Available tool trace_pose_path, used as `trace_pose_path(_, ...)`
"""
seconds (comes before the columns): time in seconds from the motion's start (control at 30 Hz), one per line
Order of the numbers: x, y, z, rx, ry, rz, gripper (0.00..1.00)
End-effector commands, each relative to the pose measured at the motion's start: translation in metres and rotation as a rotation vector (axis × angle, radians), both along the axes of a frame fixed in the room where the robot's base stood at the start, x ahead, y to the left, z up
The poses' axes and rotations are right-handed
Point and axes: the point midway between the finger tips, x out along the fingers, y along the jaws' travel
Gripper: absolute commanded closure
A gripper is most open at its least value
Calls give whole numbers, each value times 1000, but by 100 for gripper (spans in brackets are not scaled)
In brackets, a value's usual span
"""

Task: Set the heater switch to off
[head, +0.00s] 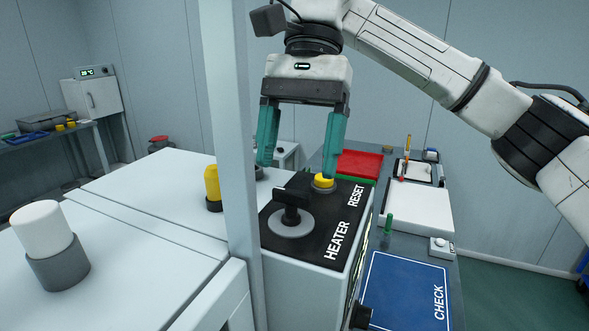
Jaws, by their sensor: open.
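The heater switch (292,195) is a black handle on a short post above a round grey disc (291,226). It stands on a black panel (315,250) lettered "HEATER" and "RESET", on top of a white box. No on or off marks are readable, so its setting cannot be told. My gripper (296,171) points down with its two teal fingers spread apart and nothing between them. Its fingertips appear just above and behind the switch handle; contact cannot be told. The right fingertip appears close to the yellow reset button (323,183).
A light grey post (234,150) stands just left of the panel. A yellow cylinder (212,183) and a white cylinder (42,230) stand on white surfaces to the left. A red tray (360,164), white board (415,208) and blue "CHECK" mat (405,290) lie to the right.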

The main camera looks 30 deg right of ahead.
Motion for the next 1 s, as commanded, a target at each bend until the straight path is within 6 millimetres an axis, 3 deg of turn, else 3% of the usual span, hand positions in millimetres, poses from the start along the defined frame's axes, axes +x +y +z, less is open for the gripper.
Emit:
trace_pose_path(0.2, 10, -13, 39, -5, -1, -5, 23)
trace_pose_path(0.4, 16, -21, 62, -3, -1, -4, 23)
trace_pose_path(1.0, 18, -23, 69, 1, -1, 0, 23)
